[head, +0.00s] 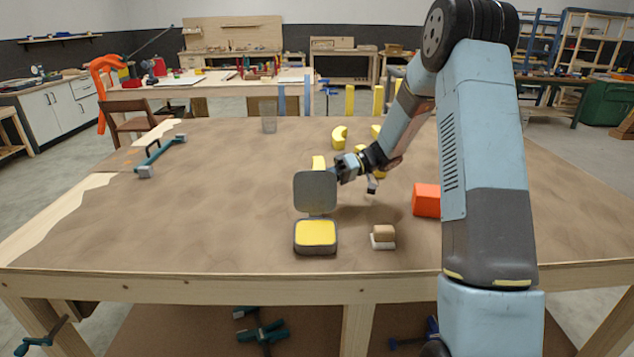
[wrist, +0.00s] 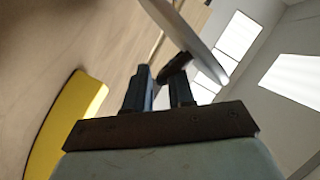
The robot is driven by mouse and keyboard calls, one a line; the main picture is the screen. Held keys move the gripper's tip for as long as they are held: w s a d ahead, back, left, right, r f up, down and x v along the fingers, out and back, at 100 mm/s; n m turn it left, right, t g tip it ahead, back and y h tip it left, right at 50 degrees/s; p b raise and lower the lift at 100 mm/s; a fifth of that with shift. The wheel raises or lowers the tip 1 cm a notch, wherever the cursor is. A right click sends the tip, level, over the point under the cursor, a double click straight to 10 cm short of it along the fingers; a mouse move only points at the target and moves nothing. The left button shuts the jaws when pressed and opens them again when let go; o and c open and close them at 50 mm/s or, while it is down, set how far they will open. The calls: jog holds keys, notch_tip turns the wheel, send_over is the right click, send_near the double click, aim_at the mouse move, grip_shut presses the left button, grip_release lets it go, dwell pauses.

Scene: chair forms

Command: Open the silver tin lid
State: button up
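The silver tin (head: 315,250) stands on the near middle of the table, with a yellow fill showing inside it. Its grey lid (head: 315,192) stands about upright at the tin's far edge, so the tin is open. My gripper (head: 345,168) is just behind and right of the lid's upper right corner.
An orange block (head: 426,200) and a small brush-like block (head: 383,236) lie right of the tin. Several yellow forms (head: 339,137) lie behind my gripper. The table's left middle is clear.

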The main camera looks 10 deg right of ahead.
jog(key=shift+s+a+f, duration=0.15)
jog(key=shift+a, duration=0.4)
jog(key=shift+c, duration=0.4)
grip_shut()
